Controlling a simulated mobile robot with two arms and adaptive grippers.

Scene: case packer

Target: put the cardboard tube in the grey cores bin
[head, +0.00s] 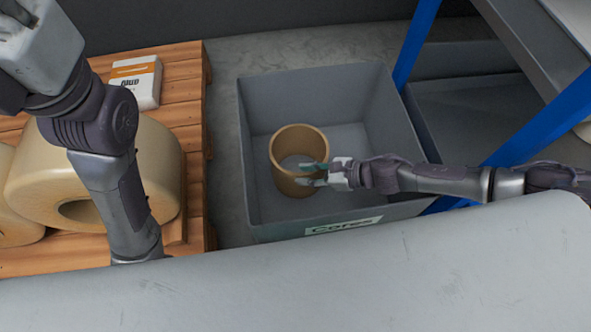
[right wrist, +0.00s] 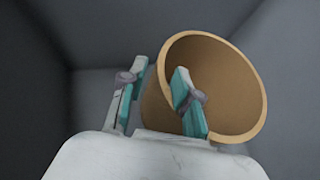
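The cardboard tube (head: 284,152), a short tan hollow cylinder, stands roughly upright inside the grey cores bin (head: 358,215), labelled "Cores". It looks to be at the bin floor, but its base is partly hidden. My right gripper (head: 318,173) reaches in from the right at the tube's right side. In the right wrist view its fingers (right wrist: 158,102) are apart. My left gripper (head: 14,16) is cut off at the top left corner.
A wooden pallet (head: 185,95) on the left carries large tan rolls (head: 150,165) and a white-and-orange pack (head: 136,82). A blue-framed rack (head: 545,120) stands close on the bin's right. A strip of concrete floor (head: 222,130) lies between pallet and bin.

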